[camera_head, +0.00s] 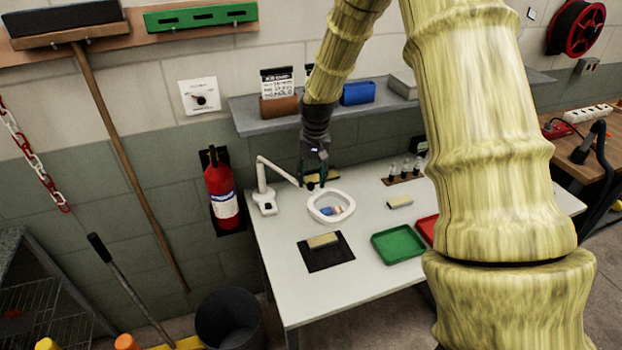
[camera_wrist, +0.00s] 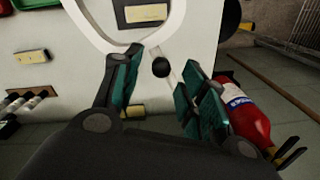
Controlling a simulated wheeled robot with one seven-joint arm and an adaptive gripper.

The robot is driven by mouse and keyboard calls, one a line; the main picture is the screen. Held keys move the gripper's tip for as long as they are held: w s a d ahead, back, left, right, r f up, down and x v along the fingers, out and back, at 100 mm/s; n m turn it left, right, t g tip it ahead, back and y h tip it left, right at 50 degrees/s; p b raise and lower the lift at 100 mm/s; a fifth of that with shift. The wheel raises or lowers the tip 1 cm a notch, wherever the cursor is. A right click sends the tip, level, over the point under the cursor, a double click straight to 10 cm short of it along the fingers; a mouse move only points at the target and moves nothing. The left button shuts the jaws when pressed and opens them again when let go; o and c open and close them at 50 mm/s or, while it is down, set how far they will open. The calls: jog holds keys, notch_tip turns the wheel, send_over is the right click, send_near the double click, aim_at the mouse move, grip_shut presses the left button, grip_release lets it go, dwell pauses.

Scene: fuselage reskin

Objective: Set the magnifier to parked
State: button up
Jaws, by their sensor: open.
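The magnifier is a white jointed arm on a base at the back left of the white table, with a white oval ring (camera_head: 331,207) at its end. The ring hangs over the table, left of the green tray. In the wrist view the ring (camera_wrist: 88,32) fills the upper middle, and a black ball knob (camera_wrist: 161,67) sits beside it near the magnifier's arm. My gripper (camera_head: 312,181) is at the ring's back edge, pointing down. In the wrist view my gripper (camera_wrist: 160,75) is open, with the knob seen between its teal fingers. I cannot tell whether they touch it.
A black mat (camera_head: 340,261) with a tan block lies at the table front. Green (camera_head: 398,243) and red (camera_head: 427,229) trays lie to the right, partly behind my arm. A shelf (camera_head: 250,126) runs above the table. A fire extinguisher (camera_head: 221,188) hangs left of it.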

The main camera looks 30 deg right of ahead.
jog(key=shift+w+f+p, duration=0.1)
jog(key=shift+f+p, duration=0.2)
jog(key=shift+f, duration=0.95)
jog(key=shift+a, duration=0.1)
jog(key=shift+c, duration=0.2)
grip_shut()
